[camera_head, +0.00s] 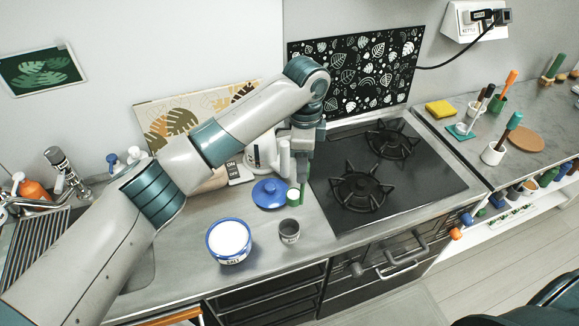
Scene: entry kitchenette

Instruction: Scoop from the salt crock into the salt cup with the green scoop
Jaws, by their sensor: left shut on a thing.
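The salt crock (213,247) is a white pot with a blue rim, full of white salt, near the counter's front edge. The salt cup (289,236) is a small grey cup with a label, just right of the crock. My left gripper (293,180) points down behind the cup and is shut on the green scoop (294,195). The scoop is apart from the crock and the cup in the picture. My right gripper is not in view.
A blue lid (270,193) lies on the counter behind the cup, close to the scoop. A black gas hob (400,192) is to the right. A white appliance stands partly hidden behind my left gripper. Bare counter (185,225) lies left of the crock.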

